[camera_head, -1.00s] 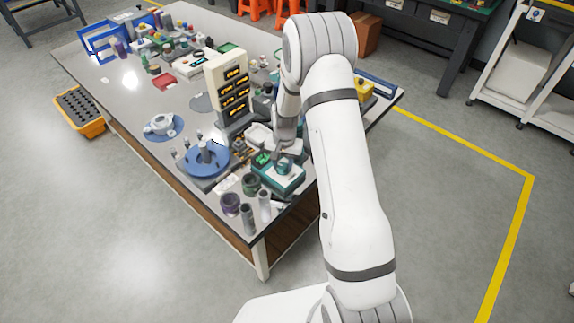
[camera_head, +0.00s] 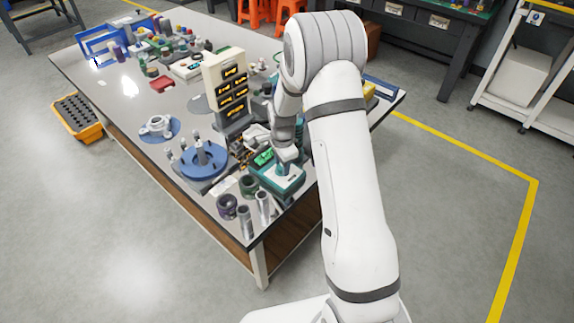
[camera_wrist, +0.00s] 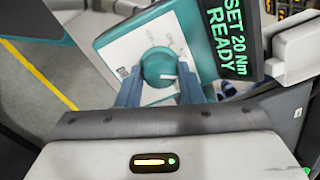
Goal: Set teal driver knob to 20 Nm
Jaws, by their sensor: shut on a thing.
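The teal driver unit (camera_head: 281,180) sits at the near right corner of the workbench, with a pale top face. In the head view my gripper (camera_head: 287,153) comes down on the unit from above, and the knob is mostly hidden.
A blue round fixture (camera_head: 204,160) stands left of the unit. Dark and grey cylinders (camera_head: 245,222) stand near the bench's front corner. A beige display tower (camera_head: 227,88) rises behind. The floor around the bench is largely clear.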

